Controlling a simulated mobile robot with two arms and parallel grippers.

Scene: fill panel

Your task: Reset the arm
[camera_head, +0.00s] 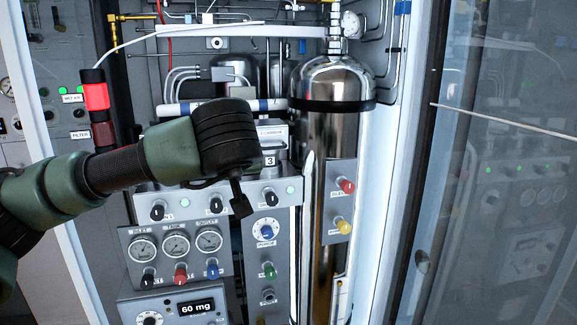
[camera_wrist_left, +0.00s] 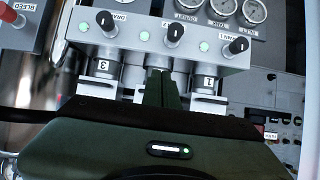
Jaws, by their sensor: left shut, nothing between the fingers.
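My left arm (camera_head: 120,168) comes in from the left in the head view, in green and black. Its left gripper (camera_head: 241,205) hangs at the end with the fingers pointing down, in front of the switch box (camera_head: 290,192). In the left wrist view the left gripper (camera_wrist_left: 163,88) is shut, with nothing between the fingers. My right gripper is in neither view.
A steel cylinder (camera_head: 335,135) stands right of the arm. Below are a gauge panel (camera_head: 175,243), a display (camera_head: 196,307) reading 60 mg, and several coloured knobs. A red-lit rod (camera_head: 96,97) stands behind the arm. A glass door (camera_head: 500,190) is at the right.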

